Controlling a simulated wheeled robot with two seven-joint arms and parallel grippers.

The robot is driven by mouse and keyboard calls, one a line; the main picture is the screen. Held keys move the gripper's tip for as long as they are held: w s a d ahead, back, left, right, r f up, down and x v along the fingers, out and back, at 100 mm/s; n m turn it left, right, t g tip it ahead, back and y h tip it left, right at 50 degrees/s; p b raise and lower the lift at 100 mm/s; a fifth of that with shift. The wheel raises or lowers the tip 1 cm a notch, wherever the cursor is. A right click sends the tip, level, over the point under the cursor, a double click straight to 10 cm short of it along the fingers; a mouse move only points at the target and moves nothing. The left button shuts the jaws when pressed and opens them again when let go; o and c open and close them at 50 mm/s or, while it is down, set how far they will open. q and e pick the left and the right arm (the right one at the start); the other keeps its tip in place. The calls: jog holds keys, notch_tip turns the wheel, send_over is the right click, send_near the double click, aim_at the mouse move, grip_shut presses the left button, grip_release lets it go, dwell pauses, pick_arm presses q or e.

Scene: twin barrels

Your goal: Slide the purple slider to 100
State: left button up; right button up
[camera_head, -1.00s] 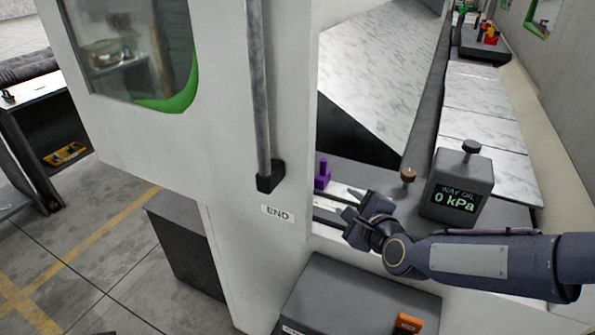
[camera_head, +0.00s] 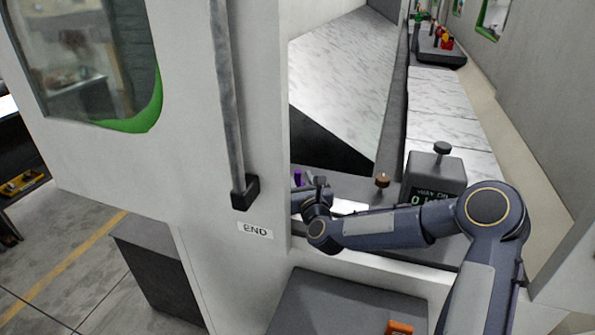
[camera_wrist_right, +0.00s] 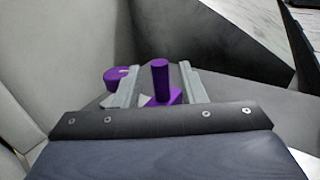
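The purple slider (camera_head: 297,178) sits at the left end of its track, close to the white wall, mostly hidden by my right gripper (camera_head: 308,192) in the head view. In the right wrist view the slider (camera_wrist_right: 160,82) is an upright purple post on a flat purple base. My right gripper (camera_wrist_right: 157,84) is open, with one finger on each side of the post and gaps showing. A round purple knob (camera_wrist_right: 117,77) with a pale mark lies outside the left finger. My left gripper is not in view.
A grey gauge box (camera_head: 436,172) with a partly covered display stands right of the track, behind my right arm. A brown knob (camera_head: 382,181) is beside it. The white wall with a grey vertical bar (camera_head: 227,100) and an END label (camera_head: 255,230) bounds the left.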

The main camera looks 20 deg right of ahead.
jog(key=shift+w, duration=1.45)
jog(key=shift+c, duration=0.4)
grip_shut()
